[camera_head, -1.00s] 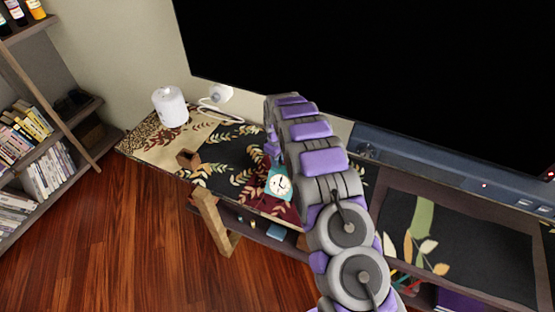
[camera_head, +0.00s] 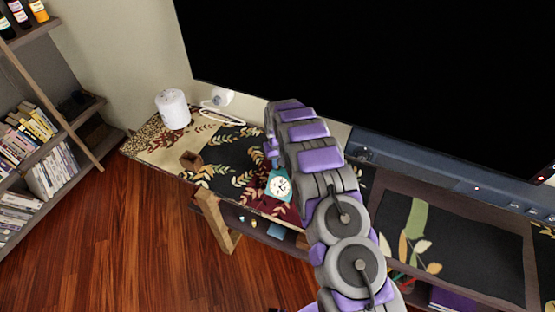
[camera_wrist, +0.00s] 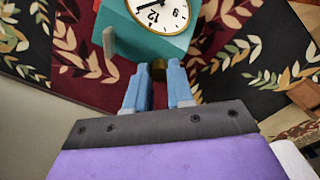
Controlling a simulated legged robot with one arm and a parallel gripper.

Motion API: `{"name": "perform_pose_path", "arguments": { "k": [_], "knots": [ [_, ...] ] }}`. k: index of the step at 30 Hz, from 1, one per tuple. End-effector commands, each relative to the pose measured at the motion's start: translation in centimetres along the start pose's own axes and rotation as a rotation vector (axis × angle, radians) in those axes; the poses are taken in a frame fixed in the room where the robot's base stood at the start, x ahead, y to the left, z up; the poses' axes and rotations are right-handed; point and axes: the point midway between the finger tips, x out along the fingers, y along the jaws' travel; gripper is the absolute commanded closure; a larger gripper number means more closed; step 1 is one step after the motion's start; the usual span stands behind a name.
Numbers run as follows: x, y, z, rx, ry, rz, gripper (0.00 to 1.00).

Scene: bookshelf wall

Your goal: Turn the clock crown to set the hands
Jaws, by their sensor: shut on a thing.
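The teal clock (camera_head: 279,186) with a white round face stands on the leaf-patterned runner on the low cabinet. The wrist view shows it close up (camera_wrist: 170,44), its face partly cut off by the top edge, with the 12 and dark hands visible. A small dark brass crown (camera_wrist: 159,71) sits on the clock's near side. My gripper (camera_wrist: 158,82) has its two blue fingers on either side of the crown, shut on it. In the head view my arm hides part of the gripper and the clock's right side.
A white canister (camera_head: 173,109) and a white rounded device (camera_head: 222,97) stand at the cabinet's left end. A large black screen (camera_head: 380,80) rises behind. Wooden floor (camera_head: 120,230) is open in front.

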Motion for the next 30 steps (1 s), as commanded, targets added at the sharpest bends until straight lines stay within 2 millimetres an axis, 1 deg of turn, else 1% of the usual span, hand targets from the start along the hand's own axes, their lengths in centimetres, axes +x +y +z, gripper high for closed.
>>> {"name": "perform_pose_path", "arguments": {
  "k": [18,24,30],
  "knots": [
    [-0.04,-0.19,0.01,0.580,-0.001,0.000,1.00],
    [-0.08,-0.23,-0.06,0.741,0.001,-0.001,1.00],
    [-0.08,-0.25,-0.10,0.860,0.002,-0.001,1.00]
  ]
}}
